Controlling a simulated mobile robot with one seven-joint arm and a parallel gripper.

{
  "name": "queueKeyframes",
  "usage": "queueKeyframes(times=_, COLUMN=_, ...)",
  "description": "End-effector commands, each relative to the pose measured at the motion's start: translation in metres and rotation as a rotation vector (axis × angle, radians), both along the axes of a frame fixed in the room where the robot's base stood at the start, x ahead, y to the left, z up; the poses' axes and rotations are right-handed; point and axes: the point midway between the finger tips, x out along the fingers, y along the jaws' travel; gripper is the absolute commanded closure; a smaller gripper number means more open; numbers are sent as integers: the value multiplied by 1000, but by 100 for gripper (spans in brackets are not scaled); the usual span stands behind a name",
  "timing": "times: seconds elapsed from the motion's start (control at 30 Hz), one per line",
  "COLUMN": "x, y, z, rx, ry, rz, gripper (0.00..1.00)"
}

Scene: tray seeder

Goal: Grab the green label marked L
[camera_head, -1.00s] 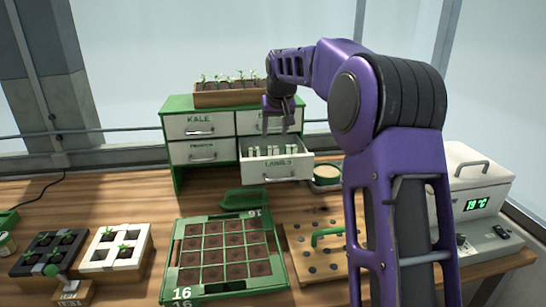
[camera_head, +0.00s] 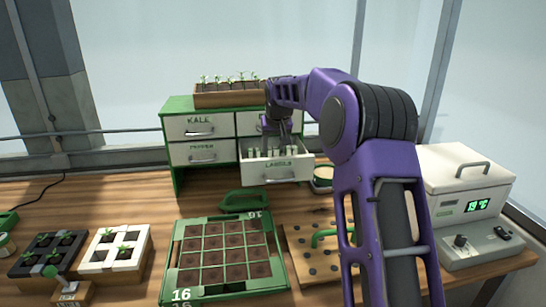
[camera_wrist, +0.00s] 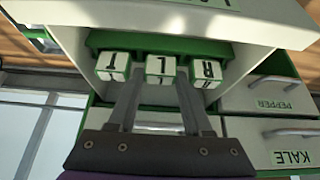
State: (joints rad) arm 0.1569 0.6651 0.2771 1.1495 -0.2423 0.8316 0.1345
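The label marked L (camera_wrist: 160,66) stands in the open drawer, between labels marked T (camera_wrist: 112,66) and R (camera_wrist: 206,72). It has a white lettered face with green on it, and its letter appears upside down in the wrist view. My gripper (camera_wrist: 160,78) is open, with one finger on each side of the L label. I cannot tell whether the fingers touch it. In the head view my gripper (camera_head: 277,146) points down into the drawer, where the labels are too small to read.
The open LABELS drawer (camera_head: 275,173) sticks out from a green and white cabinet (camera_head: 169,150). A wooden planter of seedlings (camera_head: 228,98) stands on top. A sixteen-cell tray (camera_head: 173,265) and a drilled wooden board (camera_head: 300,273) lie in front. A white incubator (camera_head: 462,180) stands at right.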

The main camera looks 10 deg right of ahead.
Motion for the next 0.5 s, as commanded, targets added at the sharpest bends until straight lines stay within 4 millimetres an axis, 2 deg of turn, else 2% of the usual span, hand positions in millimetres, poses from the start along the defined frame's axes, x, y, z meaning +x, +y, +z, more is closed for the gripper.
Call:
queueKeyframes(times=0.03, x=0, y=0, z=0, rx=0, ry=0, rz=0, gripper=68)
queueKeyframes(times=0.2, x=0, y=0, z=0, rx=0, ry=0, rz=0, gripper=98)
queueKeyframes(times=0.5, x=0, y=0, z=2, rx=0, ry=-1, rz=0, gripper=100)
